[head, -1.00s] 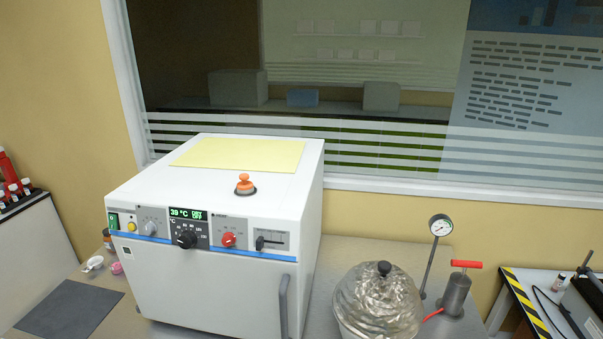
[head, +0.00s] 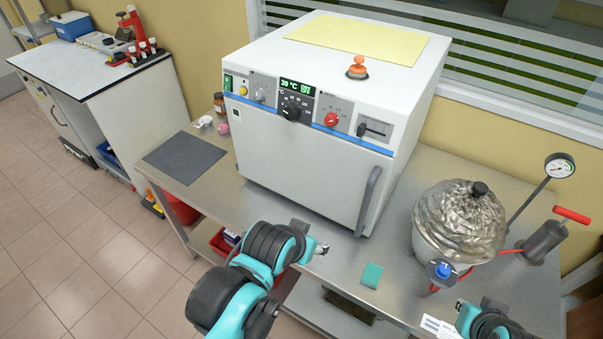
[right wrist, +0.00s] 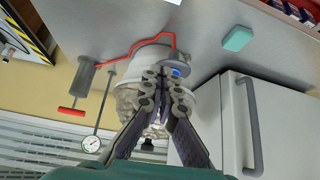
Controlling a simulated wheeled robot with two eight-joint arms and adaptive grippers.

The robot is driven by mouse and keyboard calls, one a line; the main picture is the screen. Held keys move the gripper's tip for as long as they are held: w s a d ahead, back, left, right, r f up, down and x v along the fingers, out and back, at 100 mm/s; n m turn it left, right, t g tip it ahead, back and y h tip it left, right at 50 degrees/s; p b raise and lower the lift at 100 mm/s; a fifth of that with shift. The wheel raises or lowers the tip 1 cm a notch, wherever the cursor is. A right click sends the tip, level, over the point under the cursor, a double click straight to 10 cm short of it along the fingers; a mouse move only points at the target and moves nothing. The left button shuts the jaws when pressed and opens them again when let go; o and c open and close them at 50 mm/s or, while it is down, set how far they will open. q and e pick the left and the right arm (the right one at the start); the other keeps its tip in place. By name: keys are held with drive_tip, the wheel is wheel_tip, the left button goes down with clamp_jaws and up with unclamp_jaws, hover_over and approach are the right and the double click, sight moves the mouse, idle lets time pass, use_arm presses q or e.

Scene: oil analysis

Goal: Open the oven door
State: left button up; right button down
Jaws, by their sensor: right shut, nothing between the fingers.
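The white oven (head: 300,150) stands on a steel bench. Its front door (head: 290,180) is closed, with a grey vertical bar handle (head: 367,202) near its right edge. The handle also shows at the right of the right wrist view (right wrist: 249,125). My left gripper (head: 321,248) is in front of the bench's front edge, below and left of the handle and apart from it; its finger opening is too small to tell. My right gripper (head: 461,303) is at the lower right of the head view. In the right wrist view its fingers (right wrist: 163,74) are shut and empty, away from the handle.
A metallic domed vessel (head: 460,222) with a gauge (head: 559,166) and a red-handled pump (head: 545,243) stands right of the oven. A teal block (head: 372,275) lies on the bench (head: 335,275) before the handle. A dark mat (head: 184,158) lies left of the oven.

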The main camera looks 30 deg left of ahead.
drive_tip(key=c, duration=1.8)
unclamp_jaws()
drive_tip(key=shift+r, duration=0.1)
drive_tip(key=shift+c, duration=0.2)
drive_tip(key=o, duration=0.4)
drive_tip(key=w+a+r+n+p, duration=0.1)
drive_tip(key=w+a+r, duration=0.1)
drive_tip(key=a, duration=0.1)
drive_tip(key=w+a+r+g+y+p, duration=0.1)
drive_tip(key=w+a+r, duration=0.1)
drive_tip(key=a, duration=0.1)
drive_tip(key=w+a+r+n+p, duration=0.1)
drive_tip(key=w+a+r, duration=0.1)
drive_tip(key=w+r, duration=0.1)
drive_tip(key=shift+a+r+n, duration=0.1)
drive_tip(key=shift+a+n, duration=0.2)
drive_tip(key=shift+a, duration=0.1)
wheel_tip(320, 180, up, 3)
drive_tip(key=n+g+y+p, duration=0.1)
drive_tip(key=n+g+p, duration=0.1)
drive_tip(key=n+p, duration=0.1)
hover_over(369, 195)
drive_tip(key=s+d, duration=0.2)
drive_tip(key=shift+w+a, duration=0.15)
drive_tip(key=shift+a, duration=0.35)
drive_tip(key=shift+w+a+f, duration=0.1)
drive_tip(key=shift+a+f, duration=0.05)
drive_tip(key=shift+f, duration=0.2)
drive_tip(key=b+x, duration=0.2)
drive_tip(key=x, duration=0.5)
